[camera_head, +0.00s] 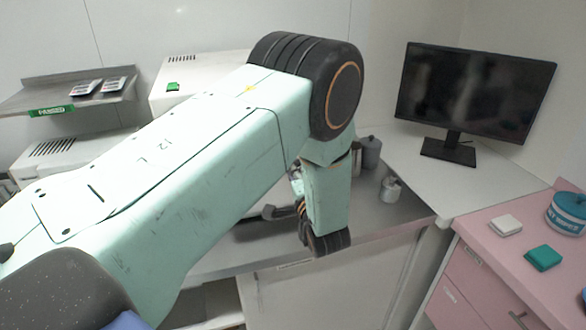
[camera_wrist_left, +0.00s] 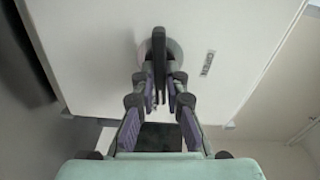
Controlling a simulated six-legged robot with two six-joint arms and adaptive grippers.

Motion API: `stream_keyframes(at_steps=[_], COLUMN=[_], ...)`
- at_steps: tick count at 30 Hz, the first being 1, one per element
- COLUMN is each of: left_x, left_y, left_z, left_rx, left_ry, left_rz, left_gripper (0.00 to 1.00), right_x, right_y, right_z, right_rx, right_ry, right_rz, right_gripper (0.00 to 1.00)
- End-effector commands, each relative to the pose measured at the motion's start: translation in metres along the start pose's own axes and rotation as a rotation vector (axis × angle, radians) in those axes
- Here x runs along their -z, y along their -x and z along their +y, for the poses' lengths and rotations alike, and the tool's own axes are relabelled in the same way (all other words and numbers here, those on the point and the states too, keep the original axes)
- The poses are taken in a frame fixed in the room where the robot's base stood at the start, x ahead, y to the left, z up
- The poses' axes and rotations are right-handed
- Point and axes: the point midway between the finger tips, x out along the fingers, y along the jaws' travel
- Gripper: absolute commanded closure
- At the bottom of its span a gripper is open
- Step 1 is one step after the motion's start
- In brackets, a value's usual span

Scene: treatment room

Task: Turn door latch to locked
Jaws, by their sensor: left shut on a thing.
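The door latch (camera_wrist_left: 159,45) shows in the left wrist view as a dark bar, upright in the picture, in front of a round pale base (camera_wrist_left: 174,50) on a white door panel (camera_wrist_left: 100,45). My left gripper (camera_wrist_left: 160,82) has its two fingers on either side of the bar's lower part and is shut on it. The contact itself is partly hidden by the fingertips. In the head view my left arm comes in from the left, bends at a black joint and points down; the latch cannot be made out there. My right gripper is not in view.
A small label plate (camera_wrist_left: 207,63) is beside the latch. In the head view a monitor (camera_head: 474,92) stands on a white desk at right, near a pink cabinet (camera_head: 487,263) with small items. Metal canisters (camera_head: 391,190) stand on the steel counter (camera_head: 405,212) behind my arm.

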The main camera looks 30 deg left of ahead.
Motion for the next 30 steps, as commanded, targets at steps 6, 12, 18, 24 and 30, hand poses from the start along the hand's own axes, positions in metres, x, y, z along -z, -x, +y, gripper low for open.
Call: stream_keyframes(at_steps=[6, 12, 18, 24, 30], left_x=[-0.0024, -0.0024, -0.0023, -0.0022, -0.0017], left_y=[-0.0013, -0.0014, -0.0016, -0.0016, -0.0015], left_z=[-0.0011, -0.0012, -0.0014, -0.0018, -0.0018], left_rx=[0.002, 0.003, 0.004, 0.005, 0.005], left_ry=[-0.094, -0.136, -0.148, -0.147, -0.147], left_rz=[-0.009, -0.01, -0.01, -0.01, -0.008], left_gripper=[1.0, 1.0, 1.0, 1.0, 0.78], right_x=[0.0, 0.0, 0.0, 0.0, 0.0], right_y=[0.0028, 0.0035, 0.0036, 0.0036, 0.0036], right_z=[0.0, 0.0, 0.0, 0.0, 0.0], right_rx=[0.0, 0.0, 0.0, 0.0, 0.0], right_ry=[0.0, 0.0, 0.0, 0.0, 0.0], right_rz=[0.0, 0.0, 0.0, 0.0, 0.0], right_gripper=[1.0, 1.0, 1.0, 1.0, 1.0])
